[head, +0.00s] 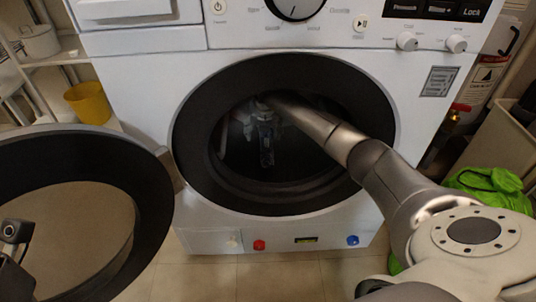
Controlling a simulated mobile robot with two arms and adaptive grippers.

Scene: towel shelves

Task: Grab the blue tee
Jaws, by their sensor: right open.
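My right arm reaches through the round opening of the white front-loading washer (140,60). My right gripper (266,155) is inside the dark drum, open, with its fingers pointing down. No blue tee can be made out; the drum's inside is too dark to tell what lies in it, and my gripper and arm cover part of it. The washer door (150,190), a black ring, stands open at the left. A dark part of what seems to be my left gripper shows at the lower left edge; its fingers cannot be seen.
A yellow bucket (88,103) and a white pot (38,42) are on the white shelves at the left. A bright green cloth or bag (490,182) lies at the right, partly behind my arm. The tiled floor (250,278) before the washer is clear.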

